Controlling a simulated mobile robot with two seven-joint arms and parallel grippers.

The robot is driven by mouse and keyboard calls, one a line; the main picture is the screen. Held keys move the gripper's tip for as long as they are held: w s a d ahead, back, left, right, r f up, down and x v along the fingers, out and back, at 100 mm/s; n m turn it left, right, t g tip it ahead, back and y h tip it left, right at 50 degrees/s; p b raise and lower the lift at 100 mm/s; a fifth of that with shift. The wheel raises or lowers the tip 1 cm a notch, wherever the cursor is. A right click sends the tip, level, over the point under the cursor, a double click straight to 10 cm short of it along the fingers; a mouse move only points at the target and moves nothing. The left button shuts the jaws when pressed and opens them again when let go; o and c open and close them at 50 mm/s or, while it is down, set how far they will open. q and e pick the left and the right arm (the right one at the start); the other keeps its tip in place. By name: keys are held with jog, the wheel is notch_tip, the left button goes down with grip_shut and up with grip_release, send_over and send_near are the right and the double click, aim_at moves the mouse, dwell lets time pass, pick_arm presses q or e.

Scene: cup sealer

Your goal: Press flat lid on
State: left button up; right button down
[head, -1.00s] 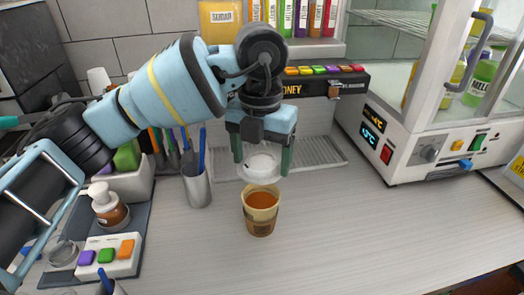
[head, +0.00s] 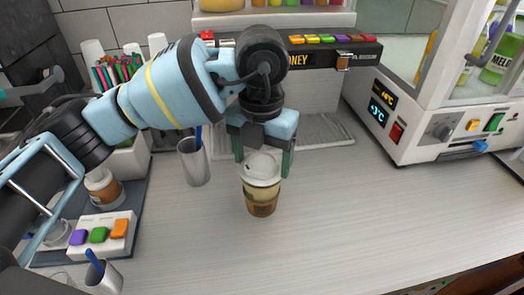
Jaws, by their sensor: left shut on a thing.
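The cup stands upright. My left gripper (head: 264,164) points down from above and is shut on the lid, with its green fingers on either side of it. The lid appears to touch the cup's rim; whether it is seated all round cannot be told. The drink is hidden under the lid. My right gripper is not in view.
A metal cup (head: 195,164) stands left of the paper cup. A dispenser (head: 325,55) stands behind, and a white machine (head: 440,130) at right. The counter (head: 370,220) in front and right is clear.

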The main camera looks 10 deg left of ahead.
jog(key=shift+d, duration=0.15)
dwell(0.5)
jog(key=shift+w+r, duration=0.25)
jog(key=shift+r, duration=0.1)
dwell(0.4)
pick_arm(q)
jog(key=shift+p, duration=0.4)
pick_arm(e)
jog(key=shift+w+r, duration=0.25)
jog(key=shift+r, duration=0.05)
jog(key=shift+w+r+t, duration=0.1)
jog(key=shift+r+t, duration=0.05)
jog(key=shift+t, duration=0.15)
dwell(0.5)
pick_arm(q)
jog(key=shift+f, duration=0.1)
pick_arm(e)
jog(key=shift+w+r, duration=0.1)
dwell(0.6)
pick_arm(q)
jog(key=shift+p, duration=0.35)
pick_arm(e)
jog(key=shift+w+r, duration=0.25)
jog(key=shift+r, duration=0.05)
pick_arm(q)
jog(key=shift+f, duration=0.1)
